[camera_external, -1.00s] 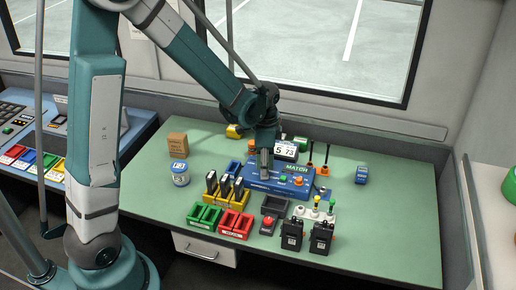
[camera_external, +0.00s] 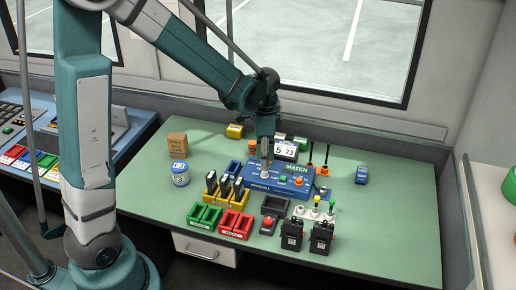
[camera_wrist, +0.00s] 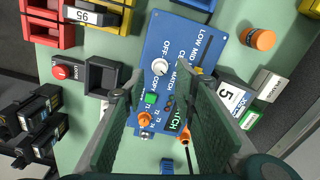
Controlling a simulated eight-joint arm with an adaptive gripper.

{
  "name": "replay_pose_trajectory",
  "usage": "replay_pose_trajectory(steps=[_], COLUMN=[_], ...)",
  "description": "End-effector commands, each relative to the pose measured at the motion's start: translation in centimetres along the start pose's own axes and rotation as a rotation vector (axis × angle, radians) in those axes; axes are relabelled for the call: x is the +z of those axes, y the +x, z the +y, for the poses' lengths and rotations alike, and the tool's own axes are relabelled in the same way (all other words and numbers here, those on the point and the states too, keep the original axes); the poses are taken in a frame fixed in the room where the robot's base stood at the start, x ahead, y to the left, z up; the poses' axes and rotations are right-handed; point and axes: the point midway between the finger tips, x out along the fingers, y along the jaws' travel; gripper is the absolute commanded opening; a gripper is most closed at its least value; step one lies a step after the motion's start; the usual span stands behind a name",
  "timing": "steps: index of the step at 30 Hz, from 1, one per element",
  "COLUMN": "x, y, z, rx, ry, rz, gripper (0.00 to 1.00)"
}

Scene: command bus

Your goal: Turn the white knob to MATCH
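The white knob (camera_wrist: 160,66) sits on the blue panel (camera_wrist: 165,35) in the wrist view, near the printed labels OFF, LOW, MID and MATCH. Which label its pointer faces is too small to tell. My gripper (camera_wrist: 162,82) is open, with one finger on each side of the knob in that picture. I cannot tell whether either finger touches it.

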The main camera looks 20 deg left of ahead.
Motion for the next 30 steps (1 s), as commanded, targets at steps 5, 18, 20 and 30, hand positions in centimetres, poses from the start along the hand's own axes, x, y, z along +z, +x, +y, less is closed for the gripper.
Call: replay_pose_trajectory(steps=[5,18,20,30], x=[0.0,0.0,0.0,0.0], y=[-2.4,-6.9,-7.2,-7.4], z=[0.0,0.0,0.0,0.0], rx=[0.0,0.0,0.0,0.0], ry=[0.0,0.0,0.0,0.0], rz=[0.0,0.0,0.0,0.0], gripper=[0.28,0.28,0.28,0.28])
